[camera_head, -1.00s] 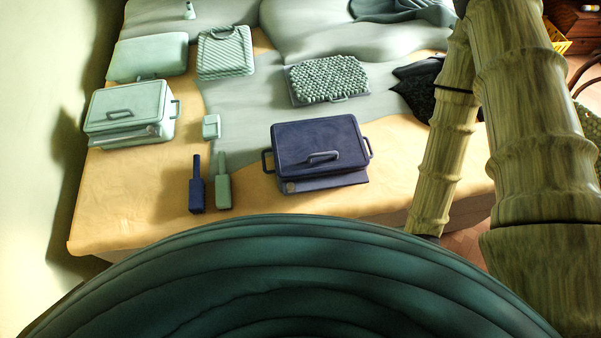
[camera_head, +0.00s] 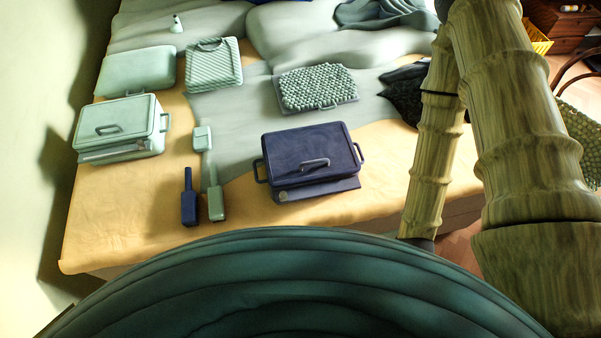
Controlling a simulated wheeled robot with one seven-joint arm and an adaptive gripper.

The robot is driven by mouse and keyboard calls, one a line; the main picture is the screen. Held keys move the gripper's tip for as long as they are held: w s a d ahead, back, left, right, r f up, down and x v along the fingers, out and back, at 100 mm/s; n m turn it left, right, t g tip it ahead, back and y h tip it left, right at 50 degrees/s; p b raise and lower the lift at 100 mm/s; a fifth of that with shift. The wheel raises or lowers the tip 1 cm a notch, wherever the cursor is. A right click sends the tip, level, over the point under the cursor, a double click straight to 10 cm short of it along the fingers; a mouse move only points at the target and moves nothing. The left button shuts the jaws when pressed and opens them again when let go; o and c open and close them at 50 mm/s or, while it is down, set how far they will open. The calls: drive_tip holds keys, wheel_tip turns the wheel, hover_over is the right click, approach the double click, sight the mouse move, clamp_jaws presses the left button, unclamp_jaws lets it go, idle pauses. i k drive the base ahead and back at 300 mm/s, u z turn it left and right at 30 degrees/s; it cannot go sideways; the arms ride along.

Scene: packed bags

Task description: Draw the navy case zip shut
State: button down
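The navy case (camera_head: 312,148) lies flat on the bed, right of the middle of the head view. It has a grey handle on its top, a loop handle at each side and a navy flap along its front edge with a small pale round spot (camera_head: 282,196) at the left. The zip is too small to make out. My gripper is not in view; only my arm's links show at the right, apart from the case.
A pale green case (camera_head: 122,118), flat pale cases and a bobbled case (camera_head: 317,88) lie around it. A navy bottle-shaped item (camera_head: 189,208) and a green one (camera_head: 216,203) lie to its left. Tan bed cover (camera_head: 120,215) is bare at the front left.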

sight(283, 195)
drive_tip(key=z, duration=0.85)
drive_tip(key=k, duration=0.85)
drive_tip(key=u, duration=0.75)
